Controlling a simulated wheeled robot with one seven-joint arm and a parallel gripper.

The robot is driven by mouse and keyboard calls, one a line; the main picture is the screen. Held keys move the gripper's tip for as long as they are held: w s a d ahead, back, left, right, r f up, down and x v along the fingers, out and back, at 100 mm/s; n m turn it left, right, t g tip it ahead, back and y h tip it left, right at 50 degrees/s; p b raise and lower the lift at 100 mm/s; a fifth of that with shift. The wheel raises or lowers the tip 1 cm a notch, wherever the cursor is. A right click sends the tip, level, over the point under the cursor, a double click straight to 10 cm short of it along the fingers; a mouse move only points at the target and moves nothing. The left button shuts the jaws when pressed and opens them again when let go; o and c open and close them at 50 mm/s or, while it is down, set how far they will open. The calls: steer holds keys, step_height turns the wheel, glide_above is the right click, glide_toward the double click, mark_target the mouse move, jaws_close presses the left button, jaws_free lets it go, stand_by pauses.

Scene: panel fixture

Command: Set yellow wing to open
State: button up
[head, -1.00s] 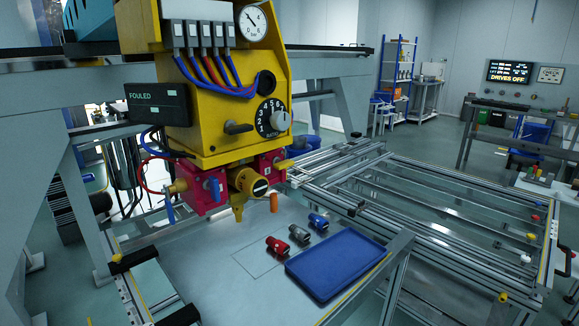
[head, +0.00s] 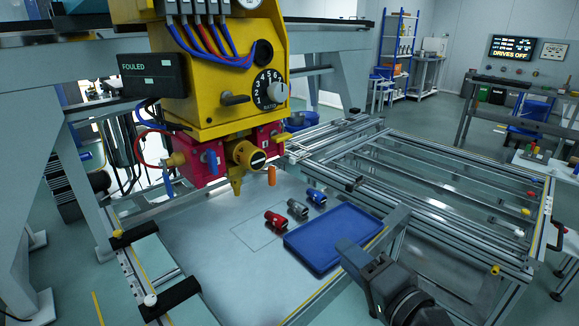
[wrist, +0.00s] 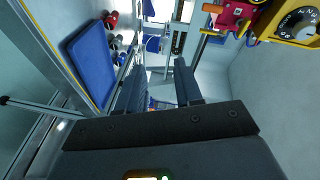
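The yellow housing (head: 222,75) hangs from the frame in the head view, with a red block (head: 205,160) beneath it. A small yellow tab (head: 285,144) sticks out at the red block's right end. Another yellow piece (head: 236,186) hangs below the round yellow cap (head: 246,153). I cannot tell which of them is the yellow wing, or its setting. My gripper (head: 352,258) is low at the right, apart from the housing and near the blue tray. In the wrist view its two fingers (wrist: 159,72) stand apart with nothing between them; the housing (wrist: 292,22) is at the upper right.
A blue tray (head: 325,237) lies on the panel, with red (head: 275,221), grey (head: 298,208) and blue (head: 316,197) cylinders beside it. A black display (head: 152,76) reads FOULED. A rail frame extends right.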

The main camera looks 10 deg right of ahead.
mark_target(285, 139)
steer(key=w+a+r+y, duration=0.2)
steer(key=w+r, duration=0.3)
steer(key=r, duration=0.3)
steer(key=w+a+r+y, duration=0.2)
steer(key=w+r+y, duration=0.1)
steer(key=w+r, duration=0.3)
steer(key=shift+g, duration=0.4)
steer(key=shift+r+x, duration=0.25)
steer(key=shift+x, duration=1.55)
steer(key=shift+r+x, duration=0.2)
steer(key=shift+x, duration=1.55)
steer(key=shift+c, duration=0.5)
steer(key=shift+s, duration=0.1)
jaws_close()
